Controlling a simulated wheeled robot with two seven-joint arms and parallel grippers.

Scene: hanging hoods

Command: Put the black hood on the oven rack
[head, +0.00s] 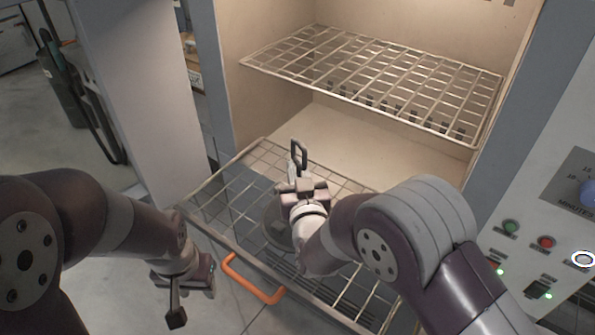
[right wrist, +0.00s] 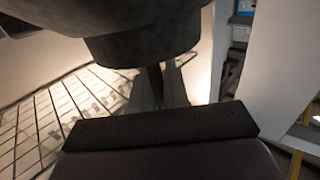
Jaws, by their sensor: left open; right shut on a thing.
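My right gripper (head: 298,172) is shut over the pulled-out lower oven rack (head: 222,212). A dark loop-shaped piece sticks up at its fingertips in the head view. The black hood (head: 277,228) shows as a dark rounded shape beside and below my right wrist, partly covered by the wrist. In the right wrist view the dark round hood (right wrist: 140,45) fills the upper middle, close to the camera. I cannot tell whether it touches the rack. My left gripper (head: 190,292) is open and empty, to the left of the rack's front.
A second wire rack (head: 375,80) sits higher inside the oven. An orange handle (head: 250,280) is at the lower rack's front edge. A grey panel with buttons (head: 545,242) stands at the right. Open floor lies at the left.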

